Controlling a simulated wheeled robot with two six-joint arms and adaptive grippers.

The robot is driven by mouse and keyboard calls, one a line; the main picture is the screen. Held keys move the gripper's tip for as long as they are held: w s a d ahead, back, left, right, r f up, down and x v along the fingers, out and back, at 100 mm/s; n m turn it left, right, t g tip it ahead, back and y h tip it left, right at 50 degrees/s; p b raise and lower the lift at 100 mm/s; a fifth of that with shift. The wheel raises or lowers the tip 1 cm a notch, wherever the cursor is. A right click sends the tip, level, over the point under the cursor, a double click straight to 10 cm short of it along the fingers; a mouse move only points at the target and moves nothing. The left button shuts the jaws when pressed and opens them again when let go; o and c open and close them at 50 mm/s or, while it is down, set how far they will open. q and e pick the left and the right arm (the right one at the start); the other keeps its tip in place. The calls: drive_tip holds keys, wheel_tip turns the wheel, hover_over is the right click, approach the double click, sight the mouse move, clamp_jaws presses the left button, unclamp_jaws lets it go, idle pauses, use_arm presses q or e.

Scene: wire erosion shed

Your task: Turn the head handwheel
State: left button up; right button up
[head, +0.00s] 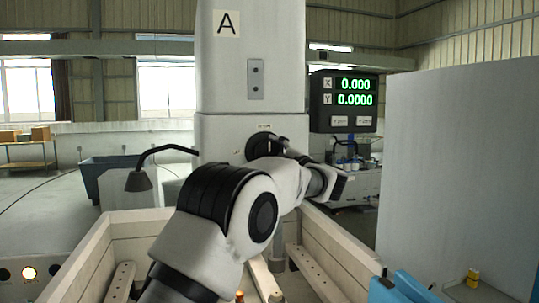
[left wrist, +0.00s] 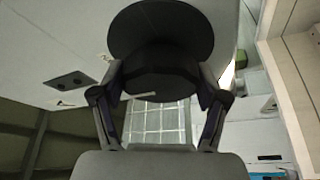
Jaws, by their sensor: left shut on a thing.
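The head handwheel (head: 261,141) is a dark round wheel on the front of the pale machine head marked A. My left arm reaches up from the bottom, and its gripper (head: 288,152) is at the wheel's right side, partly covering it. In the left wrist view the handwheel (left wrist: 160,28) shows as a black disc with a thick dark hub. The two fingers of my left gripper (left wrist: 160,84) are on either side of that hub, shut on it. The wheel's lower part in the head view is hidden by my arm. My right gripper is in neither view.
A readout box (head: 343,101) showing zeros hangs right of the head. A pale open-topped tank (head: 341,246) lies below, around my arm. A black gooseneck lamp (head: 139,180) stands left. A large grey panel (head: 460,170) closes off the right.

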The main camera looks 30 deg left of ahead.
use_arm(q)
drive_tip(key=o, duration=1.1)
drive_tip(key=shift+r, duration=0.1)
drive_tip(key=shift+o, duration=0.3)
drive_tip(key=shift+w, duration=0.25)
drive_tip(key=v, duration=1.2)
drive_tip(key=shift+a, duration=0.1)
drive_tip(key=shift+f, duration=0.2)
